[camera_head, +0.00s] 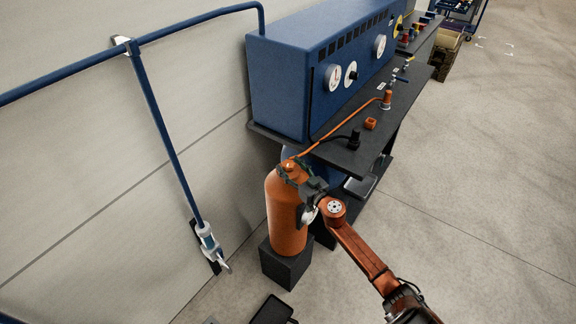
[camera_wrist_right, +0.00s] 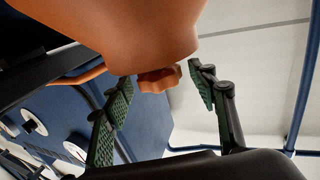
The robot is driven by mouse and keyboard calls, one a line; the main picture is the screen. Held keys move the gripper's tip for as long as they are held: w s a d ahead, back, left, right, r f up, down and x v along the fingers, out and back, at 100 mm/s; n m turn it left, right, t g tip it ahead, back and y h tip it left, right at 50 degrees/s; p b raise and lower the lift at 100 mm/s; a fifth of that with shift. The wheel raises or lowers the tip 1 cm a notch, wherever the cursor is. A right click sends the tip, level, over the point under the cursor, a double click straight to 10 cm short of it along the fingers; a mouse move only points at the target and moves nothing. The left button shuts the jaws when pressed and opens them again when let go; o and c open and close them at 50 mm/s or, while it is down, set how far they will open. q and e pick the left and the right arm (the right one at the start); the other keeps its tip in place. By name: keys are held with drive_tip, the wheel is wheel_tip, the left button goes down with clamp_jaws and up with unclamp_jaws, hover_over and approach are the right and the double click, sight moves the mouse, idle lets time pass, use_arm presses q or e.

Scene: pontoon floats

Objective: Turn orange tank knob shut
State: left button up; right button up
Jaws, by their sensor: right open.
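The orange tank (camera_head: 285,215) stands upright on a dark block (camera_head: 286,262) beside the wall. Its small orange knob (camera_head: 288,165) is at the top. My right gripper (camera_head: 296,172) is at the tank's top, its arm coming in from the lower right. In the right wrist view the tank (camera_wrist_right: 125,25) fills the upper part, and the lobed orange knob (camera_wrist_right: 158,80) shows below it. The open green-padded fingers of my right gripper (camera_wrist_right: 160,92) stand on either side of the knob, with visible gaps. My left gripper is not in view.
A blue cabinet with gauges (camera_head: 315,75) stands on a dark bench (camera_head: 375,125) behind the tank. An orange hose (camera_head: 335,130) runs from bench to tank top. A blue pipe (camera_head: 160,125) runs along the wall at left. The floor at right (camera_head: 480,190) is clear.

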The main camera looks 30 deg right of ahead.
drive_tip(key=shift+w, duration=0.8)
drive_tip(key=shift+c, duration=0.4)
drive_tip(key=c, duration=1.1)
